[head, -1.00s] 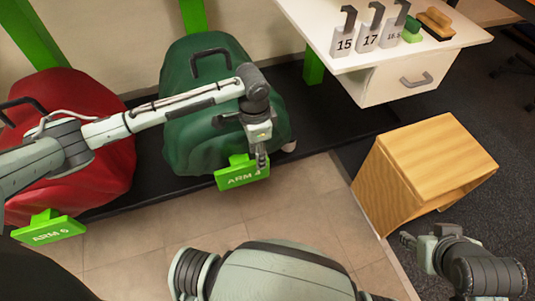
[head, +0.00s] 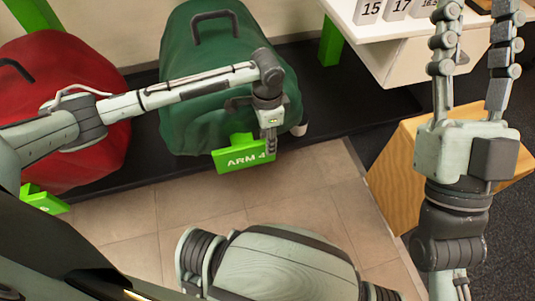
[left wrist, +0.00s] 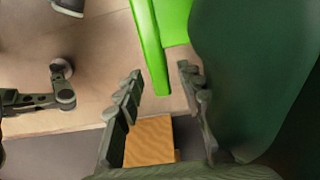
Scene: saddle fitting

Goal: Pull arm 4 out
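The green ARM 4 plate (head: 240,154) sticks out low in front of the green covered shape (head: 215,85). My left gripper (head: 270,145) points down at the plate's right end in the head view. In the left wrist view its two fingers (left wrist: 163,92) are apart, with the edge of the green plate (left wrist: 151,45) reaching between them. I cannot tell whether either finger touches it. My right gripper (head: 475,55) is raised at the right of the head view, its fingers pointing up, wide apart and empty.
A red covered shape (head: 70,125) with another green plate (head: 45,199) stands to the left. A wooden box (head: 395,175) is at the right, below a white table (head: 385,55) with number tags 15 and 17. Tiled floor (head: 190,205) in front of the plate is clear.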

